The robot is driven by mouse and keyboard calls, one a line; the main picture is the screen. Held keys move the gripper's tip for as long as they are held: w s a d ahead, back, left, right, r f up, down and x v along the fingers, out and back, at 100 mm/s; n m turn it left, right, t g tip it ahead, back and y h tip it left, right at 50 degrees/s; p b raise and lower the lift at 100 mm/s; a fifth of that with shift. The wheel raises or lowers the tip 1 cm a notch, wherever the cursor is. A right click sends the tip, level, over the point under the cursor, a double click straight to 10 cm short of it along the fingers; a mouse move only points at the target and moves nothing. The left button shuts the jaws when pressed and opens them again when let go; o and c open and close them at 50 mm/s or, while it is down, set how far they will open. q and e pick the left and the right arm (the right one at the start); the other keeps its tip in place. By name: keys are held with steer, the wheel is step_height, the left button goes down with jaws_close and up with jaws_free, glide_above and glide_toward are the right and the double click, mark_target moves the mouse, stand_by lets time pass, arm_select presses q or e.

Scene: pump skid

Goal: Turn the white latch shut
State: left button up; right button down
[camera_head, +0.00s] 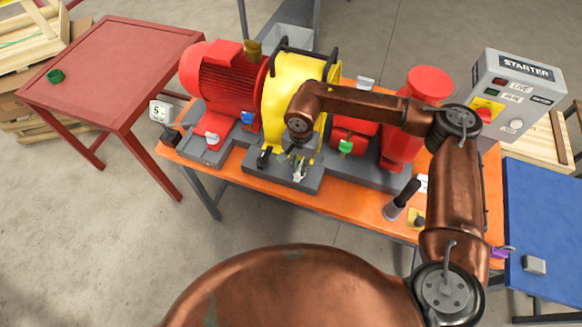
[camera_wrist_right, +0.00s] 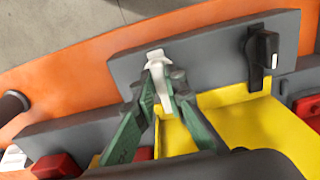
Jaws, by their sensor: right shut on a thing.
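The white latch (camera_head: 298,177) is on the grey plate in front of the yellow guard (camera_head: 285,90). In the right wrist view the white latch (camera_wrist_right: 156,62) stands out between my fingertips, its lower part partly hidden by them. My right gripper (camera_wrist_right: 159,88) is shut on it, with its two green fingers on either side. In the head view my right gripper (camera_head: 297,164) is small and partly hidden below the wrist of my arm. My left gripper is in neither view.
A black knob (camera_wrist_right: 263,47) is beside the white latch on the same plate. A red motor (camera_head: 225,75), a green knob (camera_head: 345,146) and a red vessel (camera_head: 405,135) share the orange bench. A grey lever with a black grip (camera_head: 402,198) stands near my right forearm. The starter box (camera_head: 510,95) is behind right.

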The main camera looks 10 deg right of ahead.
mark_target(299, 169)
steer(key=shift+r, duration=0.15)
steer(key=shift+w, duration=0.1)
stand_by(0.3)
steer(key=c, duration=2)
jaws_free()
steer(key=shift+o, duration=0.2)
step_height(299, 169, up, 12)
